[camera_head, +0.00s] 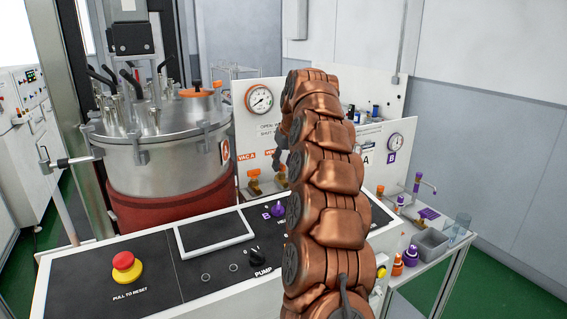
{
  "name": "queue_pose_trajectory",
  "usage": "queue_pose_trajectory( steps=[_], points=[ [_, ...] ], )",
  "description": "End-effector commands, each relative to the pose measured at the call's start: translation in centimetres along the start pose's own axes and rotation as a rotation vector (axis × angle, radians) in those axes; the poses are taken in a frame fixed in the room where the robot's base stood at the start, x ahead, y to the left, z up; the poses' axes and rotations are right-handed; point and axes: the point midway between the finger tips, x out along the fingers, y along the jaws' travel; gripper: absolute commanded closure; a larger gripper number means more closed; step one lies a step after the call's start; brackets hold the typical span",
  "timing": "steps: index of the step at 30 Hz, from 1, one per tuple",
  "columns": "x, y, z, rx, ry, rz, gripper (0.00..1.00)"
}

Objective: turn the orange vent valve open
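Two small brass valves with orange handles stand in front of the white panel (240,110), left of my arm. The left valve (254,181) is under an orange label that reads VAC A. The right valve (280,176) is under a second orange label (271,153), partly covered by my arm and seeming to start with V, so it may be the vent valve. My copper arm rises through the middle of the view. A grey part, probably of my gripper (281,142), shows just above the right valve. The fingertips are hidden, and I cannot tell whether they touch the handle.
A steel vessel (150,155) with a red band stands left of the valves. The black console (215,270) in front carries a red stop button (126,264) and a pump knob (257,256). A side table (440,262) with purple and orange items is at right.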

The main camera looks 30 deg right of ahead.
Motion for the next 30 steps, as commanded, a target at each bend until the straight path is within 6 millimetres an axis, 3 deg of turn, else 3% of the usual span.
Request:
queue_pose_trajectory(
  steps=[8,21,30],
  points=[
    [-0.3,0.0,0.0,0.000,0.001,0.000,0.64],
    [-5.3,0.1,-0.1,0.001,0.004,0.003,0.64],
    [-7.2,0.1,-0.1,0.000,0.003,0.002,0.64]
  ],
)
